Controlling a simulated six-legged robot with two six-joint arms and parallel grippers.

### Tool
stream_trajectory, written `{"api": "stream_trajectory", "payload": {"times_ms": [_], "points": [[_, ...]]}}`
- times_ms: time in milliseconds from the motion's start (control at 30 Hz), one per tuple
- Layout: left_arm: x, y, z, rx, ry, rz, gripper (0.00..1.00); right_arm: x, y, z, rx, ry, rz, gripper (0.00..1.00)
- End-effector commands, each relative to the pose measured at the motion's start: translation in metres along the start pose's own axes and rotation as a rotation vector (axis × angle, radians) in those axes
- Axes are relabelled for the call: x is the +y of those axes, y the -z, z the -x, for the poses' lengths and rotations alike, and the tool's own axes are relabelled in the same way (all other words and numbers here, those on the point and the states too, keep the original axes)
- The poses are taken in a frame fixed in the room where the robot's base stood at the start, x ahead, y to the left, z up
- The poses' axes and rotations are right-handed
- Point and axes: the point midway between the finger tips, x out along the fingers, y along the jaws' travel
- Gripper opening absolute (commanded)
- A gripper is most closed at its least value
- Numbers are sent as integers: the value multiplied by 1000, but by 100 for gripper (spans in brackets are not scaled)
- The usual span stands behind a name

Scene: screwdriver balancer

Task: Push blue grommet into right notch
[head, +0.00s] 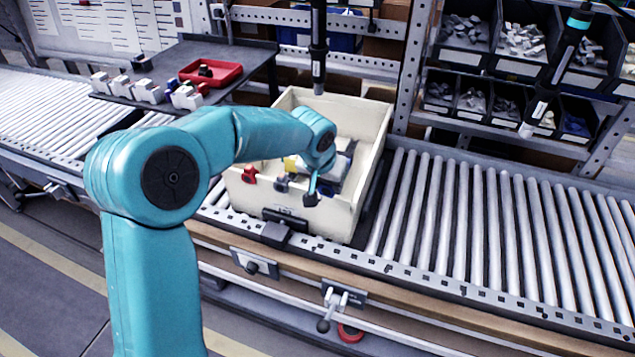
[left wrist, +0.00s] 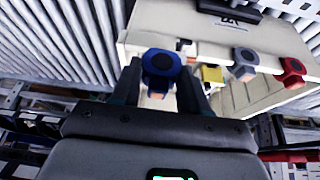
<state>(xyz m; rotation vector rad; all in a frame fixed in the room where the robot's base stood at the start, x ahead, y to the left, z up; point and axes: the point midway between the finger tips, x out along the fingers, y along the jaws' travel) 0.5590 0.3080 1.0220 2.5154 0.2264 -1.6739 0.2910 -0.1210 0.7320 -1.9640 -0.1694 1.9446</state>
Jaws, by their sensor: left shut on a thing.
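My left gripper (head: 312,194) is at the right part of the cream bin's (head: 340,222) front rim. In the left wrist view its two fingers (left wrist: 160,84) are shut on the blue grommet (left wrist: 161,62), a round blue piece with a dark centre. The grommet is at or just by the bin's rim; I cannot tell whether it sits in the right notch, which is hidden. A grey grommet (head: 282,184) and a red grommet (head: 249,174) sit along the same rim to the left. They also show in the left wrist view, grey (left wrist: 244,64) and red (left wrist: 291,73). My right gripper is not in view.
A yellow piece (head: 291,163) and grey parts lie inside the bin. The bin stands on a roller conveyor (head: 480,225), clear to the right. A dark tool (head: 318,50) hangs over the bin's back; another (head: 560,70) hangs at right. A red tray (head: 210,72) sits on a side table.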

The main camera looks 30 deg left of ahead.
Motion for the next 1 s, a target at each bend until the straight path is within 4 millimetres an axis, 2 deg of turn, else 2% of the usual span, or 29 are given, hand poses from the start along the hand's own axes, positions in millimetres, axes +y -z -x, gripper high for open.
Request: {"api": "stream_trajectory", "payload": {"times_ms": [33,100,233,633,1000], "points": [[-16,6,-11,3,6,23,8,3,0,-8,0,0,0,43],[-31,13,-15,5,9,38,8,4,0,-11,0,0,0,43],[-44,18,-19,7,10,46,8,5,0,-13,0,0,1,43],[-45,5,-48,7,10,44,8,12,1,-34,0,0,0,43],[-42,0,-54,-4,9,45,8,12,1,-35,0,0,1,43]]}}
